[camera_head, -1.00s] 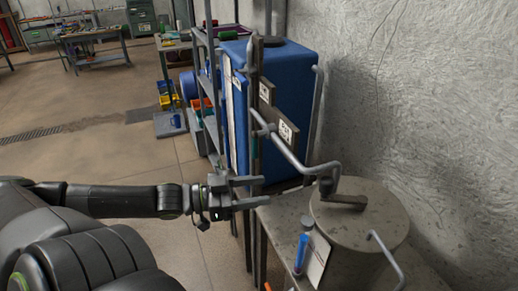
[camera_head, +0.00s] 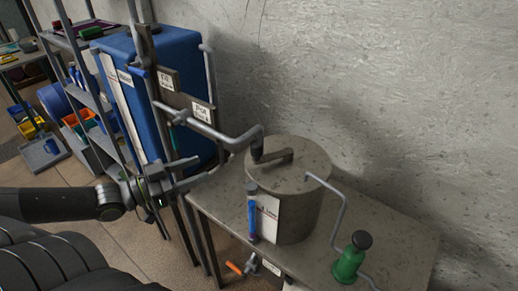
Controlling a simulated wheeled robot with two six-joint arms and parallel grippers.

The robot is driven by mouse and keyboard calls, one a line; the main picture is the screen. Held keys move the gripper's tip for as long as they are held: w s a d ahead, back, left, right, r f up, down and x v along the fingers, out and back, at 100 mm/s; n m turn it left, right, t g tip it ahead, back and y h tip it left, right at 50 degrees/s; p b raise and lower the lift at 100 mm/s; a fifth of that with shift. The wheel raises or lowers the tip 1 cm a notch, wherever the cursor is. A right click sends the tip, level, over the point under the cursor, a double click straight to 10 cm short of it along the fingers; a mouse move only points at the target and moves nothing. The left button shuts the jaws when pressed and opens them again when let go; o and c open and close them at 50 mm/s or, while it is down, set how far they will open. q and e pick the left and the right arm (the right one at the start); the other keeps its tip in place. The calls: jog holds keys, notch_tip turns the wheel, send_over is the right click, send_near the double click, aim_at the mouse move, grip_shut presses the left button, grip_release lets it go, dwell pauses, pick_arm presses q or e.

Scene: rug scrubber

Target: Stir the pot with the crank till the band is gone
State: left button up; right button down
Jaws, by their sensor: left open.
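The pot (camera_head: 312,218) is a grey drum with a round lid (camera_head: 312,172), upright on a bench near the wall. A blue gauge tube (camera_head: 252,215) and a white card (camera_head: 268,218) are on the pot's front. Any band cannot be made out. My left gripper (camera_head: 198,174) is open and empty, left of the pot and well away from the crank. My right gripper is not in view.
A grey pipe (camera_head: 212,132) reaches from the labelled post to above the lid. A blue tank (camera_head: 165,85) stands behind my left gripper. The grey bench (camera_head: 395,235) has bare room right of the pot. An orange-handled valve (camera_head: 236,268) sits below the bench front.

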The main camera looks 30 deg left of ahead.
aim_at(256, 147)
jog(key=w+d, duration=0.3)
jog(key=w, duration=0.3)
pick_arm(q)
jog(key=b+x, duration=1)
jog(key=x, duration=0.4)
jog(key=shift+w+d+f, duration=0.1)
jog(key=shift+w+d, duration=0.15)
jog(key=shift+w, duration=0.1)
jog(key=shift+w+d+b, duration=0.25)
jog(key=shift+w+b, duration=0.1)
jog(key=shift+w, duration=0.3)
jog(key=shift+w+d, duration=0.3)
jog(key=shift+w, duration=0.15)
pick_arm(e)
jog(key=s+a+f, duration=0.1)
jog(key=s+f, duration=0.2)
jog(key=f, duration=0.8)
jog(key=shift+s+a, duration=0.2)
pick_arm(q)
grip_shut()
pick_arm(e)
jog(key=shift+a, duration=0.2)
